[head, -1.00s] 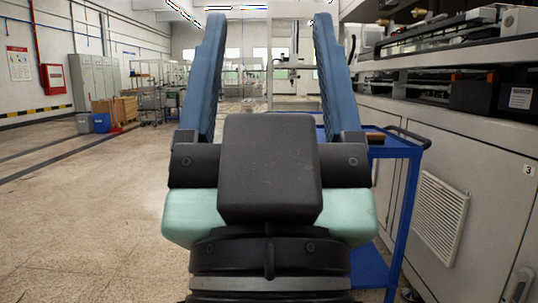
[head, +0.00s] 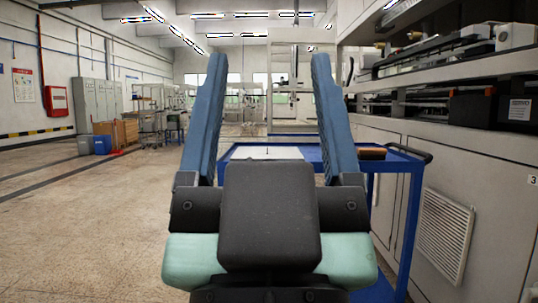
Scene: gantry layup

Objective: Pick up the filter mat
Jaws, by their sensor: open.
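My gripper (head: 269,62) is open and empty, its two blue fingers standing wide apart in the head view. Between the fingers, past the dark gripper body, a flat white sheet (head: 266,153) lies on the top of a blue cart (head: 405,166). It looks like the filter mat, but only a thin strip of it shows. My gripper body hides its near part, and I cannot tell its full shape. The fingers appear nearer to me than the sheet, and I see no contact.
A brown-and-black object (head: 372,153) lies on the cart's right side, near its dark handle (head: 411,150). A pale machine cabinet (head: 447,230) with shelves stands close along the right. The floor (head: 75,215) on the left is open. Cardboard boxes (head: 125,132) and blue bins stand farther back.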

